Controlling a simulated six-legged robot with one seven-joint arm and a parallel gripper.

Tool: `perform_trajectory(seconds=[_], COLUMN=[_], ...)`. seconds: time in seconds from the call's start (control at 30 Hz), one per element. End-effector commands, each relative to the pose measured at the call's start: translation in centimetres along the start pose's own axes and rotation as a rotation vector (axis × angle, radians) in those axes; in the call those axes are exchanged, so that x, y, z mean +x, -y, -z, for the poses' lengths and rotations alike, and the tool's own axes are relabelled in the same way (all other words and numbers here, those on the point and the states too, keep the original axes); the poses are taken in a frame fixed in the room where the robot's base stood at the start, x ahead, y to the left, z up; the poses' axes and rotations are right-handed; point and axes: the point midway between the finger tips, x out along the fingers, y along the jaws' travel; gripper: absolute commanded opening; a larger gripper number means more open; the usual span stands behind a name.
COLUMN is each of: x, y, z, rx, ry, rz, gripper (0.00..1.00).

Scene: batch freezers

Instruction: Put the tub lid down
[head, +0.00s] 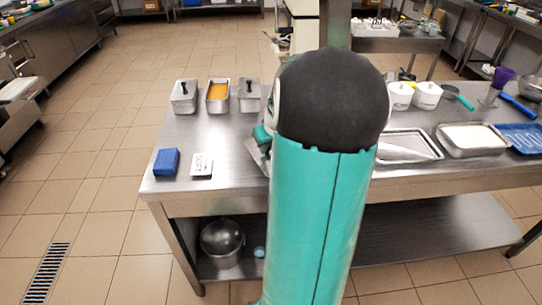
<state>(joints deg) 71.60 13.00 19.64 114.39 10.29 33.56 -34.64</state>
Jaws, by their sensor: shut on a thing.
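My arm fills the middle of the head view and hides most of my gripper (263,138); only a teal and dark part shows at the arm's left edge. A flat grey metal piece, which looks like the tub lid (256,154), sticks out tilted just below it, and the gripper is shut on it. Whether the lid touches the table is hidden. To the left stand three metal tubs: a left one (184,97) with a black-handled lid, an open middle one (217,96) with orange contents, and a right one (249,95) with a black handle on top.
A blue block (166,162) and a small white label card (202,165) lie at the front left of the steel table (195,137). The table between them and the tubs is clear. Right of my arm are trays (470,139), white cups (427,95) and utensils.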

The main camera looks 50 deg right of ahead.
Motion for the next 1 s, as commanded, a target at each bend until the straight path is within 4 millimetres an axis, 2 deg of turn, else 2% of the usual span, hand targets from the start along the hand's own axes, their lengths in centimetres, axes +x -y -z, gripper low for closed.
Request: perform_trajectory(seconds=[0.1, 0.3, 0.63, 0.67, 0.77, 1.0], x=[0.7, 3.4, 3.6, 3.7, 3.6, 3.6], y=[-0.6, -0.5, -0.5, -0.5, -0.5, -0.5], z=[-0.9, -1.9, -2.0, -2.0, -2.0, -2.0], rx=[0.004, 0.002, 0.001, 0.001, 0.001, 0.001], ry=[0.002, 0.002, 0.0, 0.0, 0.0, 0.0], rz=[0.0, 0.002, 0.0, 0.0, 0.0, 0.0], gripper=[0.0, 0.0, 0.0, 0.22, 0.41, 0.42])
